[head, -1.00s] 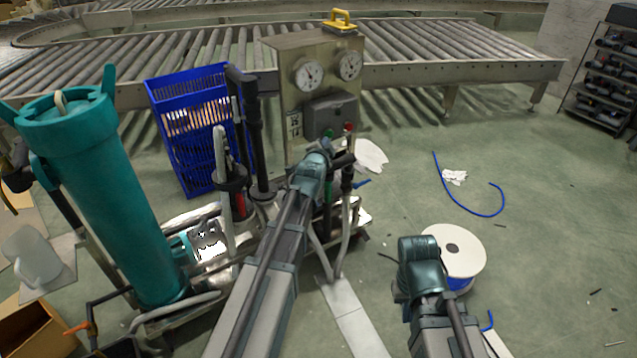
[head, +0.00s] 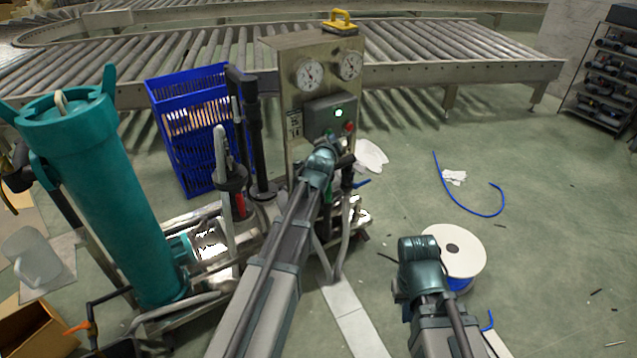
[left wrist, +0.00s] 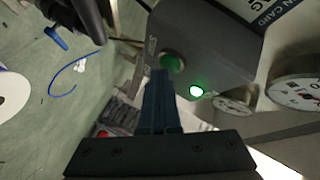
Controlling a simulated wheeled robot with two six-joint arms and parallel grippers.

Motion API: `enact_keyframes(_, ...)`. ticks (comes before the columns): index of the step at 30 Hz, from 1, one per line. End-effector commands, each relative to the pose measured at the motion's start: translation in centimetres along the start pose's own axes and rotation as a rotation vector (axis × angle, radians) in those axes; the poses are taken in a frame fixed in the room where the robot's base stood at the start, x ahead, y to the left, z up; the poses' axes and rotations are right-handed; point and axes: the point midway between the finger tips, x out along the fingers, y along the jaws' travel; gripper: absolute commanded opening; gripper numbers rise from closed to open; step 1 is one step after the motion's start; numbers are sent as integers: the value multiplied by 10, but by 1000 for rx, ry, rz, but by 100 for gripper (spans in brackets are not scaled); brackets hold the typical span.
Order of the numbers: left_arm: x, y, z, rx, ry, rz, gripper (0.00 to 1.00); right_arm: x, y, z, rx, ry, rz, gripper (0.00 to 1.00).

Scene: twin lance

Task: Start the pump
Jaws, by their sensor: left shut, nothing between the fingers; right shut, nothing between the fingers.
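A steel panel (head: 287,65) carries two white dial gauges (head: 309,75) and a grey switch box (head: 318,113). A green lamp (head: 338,113) on the box is lit; it also glows in the left wrist view (left wrist: 197,91). A green button (left wrist: 172,62) and a red button (head: 349,127) are near it. My left gripper (head: 324,146) is shut and empty, at the box's lower edge. In the left wrist view its fingertips (left wrist: 160,75) are at the green button; I cannot tell whether they touch. My right gripper (head: 418,245) is shut and empty, away from the panel.
A teal cylinder (head: 115,195) on a skid and a blue crate (head: 187,120) stand left. A roller conveyor (head: 440,72) runs behind, with a yellow-handled item (head: 341,20) on the panel top. A cable spool (head: 458,250) is beside my right gripper. Floor at right is mostly clear.

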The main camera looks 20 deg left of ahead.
Motion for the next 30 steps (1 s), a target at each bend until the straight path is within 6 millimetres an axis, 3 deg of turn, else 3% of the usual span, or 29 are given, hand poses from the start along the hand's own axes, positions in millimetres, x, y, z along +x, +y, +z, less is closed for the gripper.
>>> enact_keyframes(23, -7, 5, -4, -1, -1, 0, 0, 0, 0, 0, 0, 0, 0, 0)
enact_keyframes(30, -22, 15, -14, 2, 1, 1, 0, 0, 0, 0, 0, 0, 0, 0)
